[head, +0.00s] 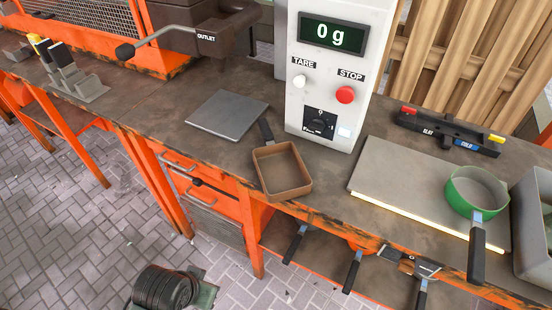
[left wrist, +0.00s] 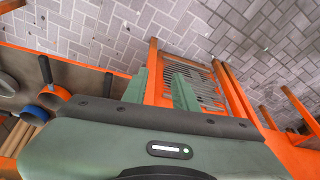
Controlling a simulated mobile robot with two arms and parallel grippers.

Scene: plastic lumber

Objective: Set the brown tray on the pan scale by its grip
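The brown tray (head: 283,172) is a shallow square pan with an upright-leaning dark grip (head: 266,131) at its far side. It sits at the front edge of the worktop, in front of the scale housing (head: 330,75), whose display reads 0 g. The flat grey pan of the scale (head: 228,115) lies to the left of the tray and is empty. In the left wrist view, my left gripper (left wrist: 159,90) has two green fingers apart with nothing between them, over the orange frame and paved floor. My right gripper is not in view.
A green saucepan (head: 476,190) rests on a grey plate (head: 420,185) at the right. A red and blue-marked bar (head: 446,132) lies behind it. Several handles (head: 352,270) stick out below the worktop's front edge. An outlet lever (head: 165,38) stands at back left.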

